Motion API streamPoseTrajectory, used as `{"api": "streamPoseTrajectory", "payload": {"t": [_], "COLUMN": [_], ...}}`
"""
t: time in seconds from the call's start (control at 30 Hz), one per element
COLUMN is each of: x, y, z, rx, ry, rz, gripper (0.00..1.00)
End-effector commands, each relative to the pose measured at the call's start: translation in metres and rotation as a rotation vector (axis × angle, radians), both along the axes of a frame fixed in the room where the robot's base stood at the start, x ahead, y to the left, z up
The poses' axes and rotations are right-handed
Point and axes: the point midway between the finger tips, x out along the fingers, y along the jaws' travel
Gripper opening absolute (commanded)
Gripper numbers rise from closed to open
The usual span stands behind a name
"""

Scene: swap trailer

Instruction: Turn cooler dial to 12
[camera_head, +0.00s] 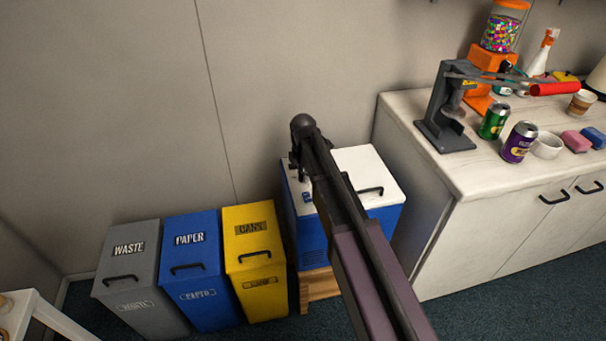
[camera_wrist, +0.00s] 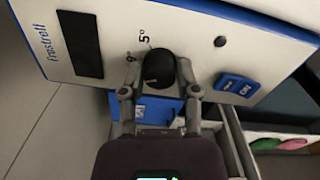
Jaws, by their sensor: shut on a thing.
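The cooler (camera_head: 370,170) is a blue box with a white top, standing against the wall in the head view; my arm hides part of it. In the wrist view its white panel (camera_wrist: 195,30) carries the name "Frostroll". The black round dial (camera_wrist: 158,68) sits on this panel, with "5°" printed above it and a smaller mark to its left, too small to read surely. My gripper (camera_wrist: 160,88) is shut on the dial, one finger on each side. The dial's pointer and its exact setting cannot be made out. In the head view my gripper (camera_head: 298,165) is mostly hidden by my arm.
A blue switch (camera_wrist: 237,88) and a small black knob (camera_wrist: 220,41) are on the panel to the right of the dial. Grey, blue and yellow bins (camera_head: 255,240) stand left of the cooler. A counter (camera_head: 440,180) with cans and a can crusher stands to the right.

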Motion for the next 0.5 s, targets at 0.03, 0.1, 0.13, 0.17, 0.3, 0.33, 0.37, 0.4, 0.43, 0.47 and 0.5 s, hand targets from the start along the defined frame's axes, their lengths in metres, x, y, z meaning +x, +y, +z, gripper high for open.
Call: {"api": "streamPoseTrajectory", "payload": {"t": [0.03, 0.1, 0.13, 0.17, 0.3, 0.33, 0.37, 0.4, 0.43, 0.47, 0.5], "x": [-0.0029, -0.003, -0.003, -0.003, -0.0032, -0.0032, -0.0032, -0.0033, -0.0033, -0.0033, -0.0034], "y": [-0.0008, -0.0008, -0.0008, -0.0008, -0.0009, -0.0008, -0.0008, -0.0009, -0.0009, -0.0009, -0.001], "z": [-0.0008, -0.0008, -0.0008, -0.0008, -0.0008, -0.0008, -0.0008, -0.0008, -0.0008, -0.0009, -0.0009], "rx": [-0.002, -0.002, -0.002, -0.003, -0.002, -0.002, -0.002, -0.003, -0.003, -0.003, -0.003], "ry": [0.006, 0.006, 0.006, 0.006, 0.006, 0.006, 0.006, 0.007, 0.007, 0.007, 0.007], "rz": [0.045, 0.111, 0.14, 0.168, 0.292, 0.317, 0.339, 0.369, 0.389, 0.409, 0.433], "gripper": [0.0, 0.0, 0.0, 0.0, 0.0, 0.0, 0.0, 0.0, 0.0, 0.0, 0.0]}}
